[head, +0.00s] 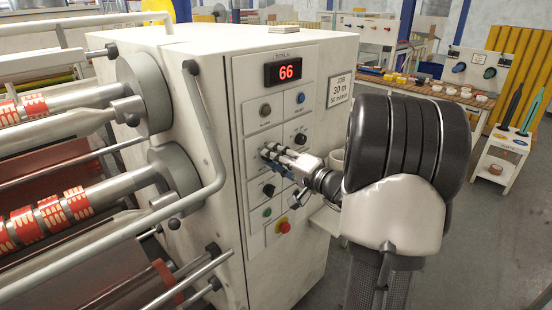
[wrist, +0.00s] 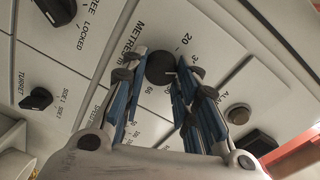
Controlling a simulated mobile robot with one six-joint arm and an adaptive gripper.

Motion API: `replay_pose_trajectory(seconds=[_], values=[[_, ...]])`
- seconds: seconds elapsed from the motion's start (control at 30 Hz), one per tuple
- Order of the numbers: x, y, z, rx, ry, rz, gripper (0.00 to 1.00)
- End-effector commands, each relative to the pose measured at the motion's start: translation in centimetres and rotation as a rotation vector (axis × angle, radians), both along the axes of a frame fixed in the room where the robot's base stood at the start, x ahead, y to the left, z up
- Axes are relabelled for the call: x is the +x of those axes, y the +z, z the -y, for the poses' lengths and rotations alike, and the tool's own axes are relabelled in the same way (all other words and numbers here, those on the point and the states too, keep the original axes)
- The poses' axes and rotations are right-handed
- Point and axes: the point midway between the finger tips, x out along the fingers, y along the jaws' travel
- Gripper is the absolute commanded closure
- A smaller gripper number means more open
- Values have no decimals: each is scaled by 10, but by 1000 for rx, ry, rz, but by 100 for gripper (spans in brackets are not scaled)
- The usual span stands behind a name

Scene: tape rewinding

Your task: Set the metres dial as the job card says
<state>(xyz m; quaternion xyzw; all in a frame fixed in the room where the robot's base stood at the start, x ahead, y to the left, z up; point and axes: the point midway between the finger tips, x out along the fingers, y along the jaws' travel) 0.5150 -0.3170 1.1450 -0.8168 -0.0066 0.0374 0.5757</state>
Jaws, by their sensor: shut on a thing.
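The metres dial (wrist: 160,67) is a round black knob between my gripper's fingers in the wrist view, under the word METRES and beside a scale with 20 and 66 on it. A small pale mark shows at its lower right edge. My gripper (wrist: 162,76) is shut on the dial, a finger on each side. In the head view my gripper (head: 272,155) is at the panel and hides the dial. The job card (head: 340,90) on the cabinet reads JOB 30 m, with a smaller line below. The red display (head: 286,72) reads 66.
The control panel (head: 307,125) carries other knobs and buttons close by, including a red stop button (head: 282,226). In the wrist view a turret knob (wrist: 38,99) and a locked/free knob (wrist: 60,10) sit to the left. A bent handrail (head: 205,130) stands left of the panel.

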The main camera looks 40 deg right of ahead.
Motion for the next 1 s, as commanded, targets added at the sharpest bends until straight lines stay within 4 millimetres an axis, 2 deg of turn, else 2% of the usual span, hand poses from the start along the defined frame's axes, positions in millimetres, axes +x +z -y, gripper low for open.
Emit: replay_pose_trajectory(seconds=[0.3, 0.77, 0.8, 1.0], values=[[0, 1, 0, -88, -1, 8, 96], [0, 1, 0, -97, 0, 9, 96], [0, 1, 0, -97, 0, 9, 70], [0, 1, 0, -96, 0, 8, 56]])
